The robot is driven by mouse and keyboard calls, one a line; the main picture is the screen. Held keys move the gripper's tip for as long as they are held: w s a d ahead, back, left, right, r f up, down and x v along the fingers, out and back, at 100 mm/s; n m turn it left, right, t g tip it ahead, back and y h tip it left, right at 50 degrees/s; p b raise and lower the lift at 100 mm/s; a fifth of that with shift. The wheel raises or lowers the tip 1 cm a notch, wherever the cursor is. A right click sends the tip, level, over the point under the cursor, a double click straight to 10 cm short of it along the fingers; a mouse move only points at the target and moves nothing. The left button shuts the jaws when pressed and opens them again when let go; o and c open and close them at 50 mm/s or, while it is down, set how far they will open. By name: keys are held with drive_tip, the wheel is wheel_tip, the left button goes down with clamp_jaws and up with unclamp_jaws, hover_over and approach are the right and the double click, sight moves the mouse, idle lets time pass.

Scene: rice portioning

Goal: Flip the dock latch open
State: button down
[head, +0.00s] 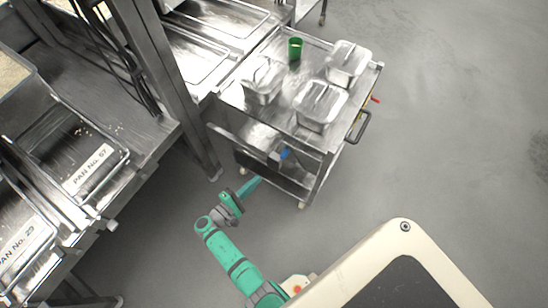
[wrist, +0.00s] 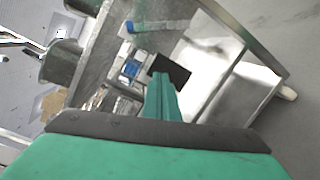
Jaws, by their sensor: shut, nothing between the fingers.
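A small blue part (head: 284,154) sits on a pale block at the near side of the steel cart (head: 225,97). It looks like the dock latch, but its shape is too small to tell whether it is flipped. In the wrist view a blue part (wrist: 131,68) shows on a pale fitting, left of a black square plate (wrist: 170,70). My gripper (head: 257,181) is low in front of the cart, below and left of the blue part, and apart from it in the head view. In the wrist view my gripper (wrist: 160,78) has its green fingers shut together and empty.
The cart carries several lidded steel pans (head: 349,62) and a green cup (head: 295,48). A steel rack with labelled pans (head: 90,168) stands at left, its post (head: 190,120) close to the cart. Grey floor (head: 450,130) is clear at right.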

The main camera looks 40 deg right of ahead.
drive_tip(key=w+r, duration=0.1)
drive_tip(key=w+r+h, duration=0.1)
drive_tip(key=r, duration=0.1)
drive_tip(key=w+r+h, duration=0.1)
drive_tip(key=shift+a+r, duration=0.25)
drive_tip(key=shift+r, duration=0.15)
drive_tip(key=shift+d+g, duration=0.1)
drive_tip(key=shift+g, duration=0.3)
drive_tip(key=s+d+r, duration=0.1)
drive_tip(key=d+r, duration=0.1)
drive_tip(key=d, duration=0.9)
drive_tip(key=shift+s+r, duration=0.3)
drive_tip(key=shift+s, duration=0.05)
